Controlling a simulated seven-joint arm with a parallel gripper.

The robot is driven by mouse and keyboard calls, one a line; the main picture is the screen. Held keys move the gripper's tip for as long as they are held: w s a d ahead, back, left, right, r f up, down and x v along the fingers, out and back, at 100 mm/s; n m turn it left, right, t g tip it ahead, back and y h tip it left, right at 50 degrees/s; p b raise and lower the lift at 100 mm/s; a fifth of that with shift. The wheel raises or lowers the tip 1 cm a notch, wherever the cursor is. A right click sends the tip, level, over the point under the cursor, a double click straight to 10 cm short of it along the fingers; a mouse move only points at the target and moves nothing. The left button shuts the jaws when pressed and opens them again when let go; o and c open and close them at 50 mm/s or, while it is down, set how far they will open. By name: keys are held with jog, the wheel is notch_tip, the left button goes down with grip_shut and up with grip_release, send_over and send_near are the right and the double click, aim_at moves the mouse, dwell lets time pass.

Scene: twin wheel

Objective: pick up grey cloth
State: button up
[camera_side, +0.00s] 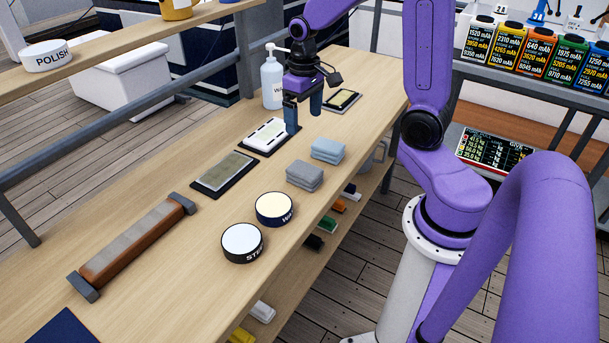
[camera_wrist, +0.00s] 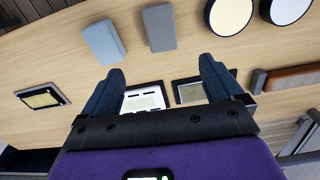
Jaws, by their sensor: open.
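The grey cloth (camera_side: 304,176) lies folded on the wooden bench top, near its right edge. In the wrist view the grey cloth (camera_wrist: 159,27) is beyond my fingertips, at the top centre. A folded light blue-grey cloth (camera_side: 327,151) lies beside it, farther back; it also shows in the wrist view (camera_wrist: 104,42). My gripper (camera_side: 303,112) is open and points down above the bench, farther back than both cloths. In the wrist view the space between its fingers (camera_wrist: 161,75) is empty.
Two round tins, one cream-topped (camera_side: 274,208) and one white-topped (camera_side: 242,242), stand in front of the grey cloth. Flat dark-framed plates (camera_side: 225,172) lie to its left. A white pump bottle (camera_side: 272,80) stands behind my gripper. A rail (camera_side: 80,153) runs along the left.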

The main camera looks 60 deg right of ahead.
aim_at(305, 168)
notch_tip(305, 168, down, 17)
jog(key=shift+s+a, duration=0.15)
dwell(0.8)
jog(key=shift+c, duration=0.3)
jog(key=c, duration=1)
